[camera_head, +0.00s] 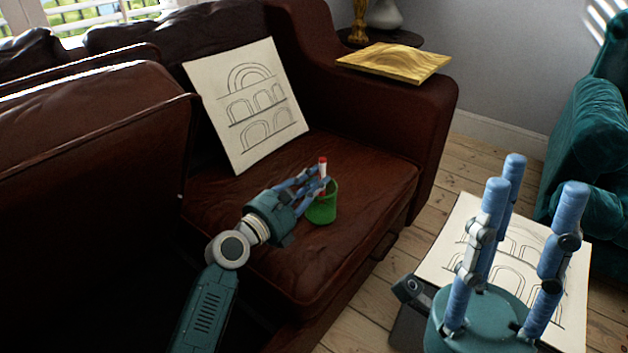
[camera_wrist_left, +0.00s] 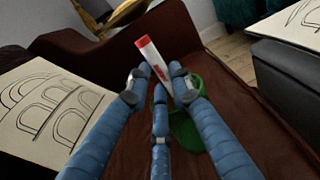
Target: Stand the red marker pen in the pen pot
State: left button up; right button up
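The red marker pen (camera_head: 323,162) has a white body and a red cap. My left gripper (camera_head: 320,180) is shut on it, with the red end up. In the left wrist view the pen (camera_wrist_left: 152,58) leans a little between the left fingertips (camera_wrist_left: 162,80). The green pen pot (camera_head: 321,213) stands on the sofa seat, right at the left fingers; it also shows behind them in the left wrist view (camera_wrist_left: 188,132). The pen's lower end is hidden by the fingers, so I cannot tell whether it is inside the pot. My right gripper (camera_head: 530,190) is open and empty, fingers up.
The brown leather sofa (camera_head: 375,175) carries the pot. A sheet with arch drawings (camera_head: 250,105) leans on its backrest, and a gold board (camera_head: 395,62) lies on its armrest. Another arch drawing (camera_head: 455,250) is behind my right gripper. A teal armchair (camera_head: 590,130) stands at the right.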

pick_arm(q)
jog(key=o, duration=0.4)
jog(key=shift+c, duration=0.2)
jog(key=shift+s+f, duration=0.1)
jog(key=shift+f, duration=0.05)
jog(key=shift+f, duration=0.1)
jog(key=v, duration=1.2)
jog(key=shift+r, duration=0.35)
